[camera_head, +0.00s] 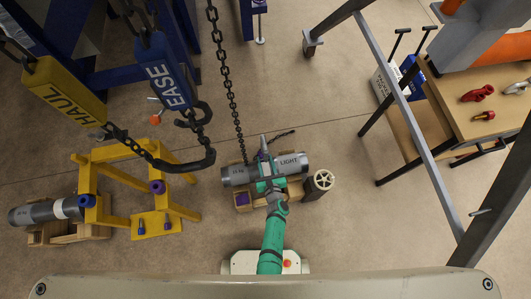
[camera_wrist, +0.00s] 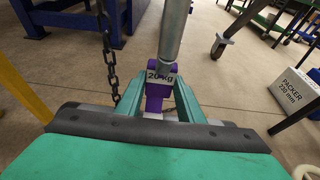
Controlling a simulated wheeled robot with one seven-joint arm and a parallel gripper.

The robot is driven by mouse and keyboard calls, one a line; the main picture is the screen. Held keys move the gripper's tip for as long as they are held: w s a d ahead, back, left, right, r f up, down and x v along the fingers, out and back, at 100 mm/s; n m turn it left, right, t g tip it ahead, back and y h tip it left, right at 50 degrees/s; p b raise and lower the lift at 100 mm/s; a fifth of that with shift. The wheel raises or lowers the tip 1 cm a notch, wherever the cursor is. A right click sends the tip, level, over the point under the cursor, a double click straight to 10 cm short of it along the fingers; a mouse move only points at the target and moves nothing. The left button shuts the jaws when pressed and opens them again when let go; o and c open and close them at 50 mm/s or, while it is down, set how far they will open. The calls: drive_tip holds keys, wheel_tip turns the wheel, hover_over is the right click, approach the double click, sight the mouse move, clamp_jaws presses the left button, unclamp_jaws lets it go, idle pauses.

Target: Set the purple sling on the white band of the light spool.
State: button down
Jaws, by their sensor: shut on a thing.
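The light spool (camera_head: 292,164) is a grey pipe marked LIGHT, lying across wooden supports at the centre of the head view. My gripper (camera_head: 266,172) is over its middle and hides most of that part, so I cannot clearly see the white band. The purple sling (camera_wrist: 156,92) is between the fingers of my gripper (camera_wrist: 158,82) in the wrist view, with a 20 KG tag showing. My gripper is shut on it. A bit of purple (camera_head: 262,156) also shows by the gripper in the head view. I cannot tell whether the sling touches the spool.
A dark chain (camera_head: 229,85) hangs close to the spool's left side. A yellow HAUL block (camera_head: 64,92), a blue EASE block (camera_head: 165,72) and a large hook (camera_head: 190,163) hang at left. A yellow stand (camera_head: 150,222) is left; a wooden bench (camera_head: 455,112) is right.

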sight(264, 141)
drive_tip(key=shift+r, duration=2.5)
drive_tip(key=shift+w+r, duration=0.25)
drive_tip(key=shift+r, duration=0.2)
drive_tip(key=r+h, duration=0.1)
drive_tip(key=r, duration=0.2)
drive_tip(key=w+r+m, duration=0.1)
drive_tip(key=r, duration=0.3)
drive_tip(key=w+r+m+h, duration=0.1)
drive_tip(key=r, duration=0.2)
drive_tip(key=shift+w+a+r+h, duration=0.1)
drive_tip(key=shift+w+r+h, duration=0.15)
drive_tip(key=shift+r+h, duration=0.05)
drive_tip(key=shift+a+r, duration=0.15)
drive_tip(key=shift+r, duration=0.5)
drive_tip(key=shift+a, duration=0.1)
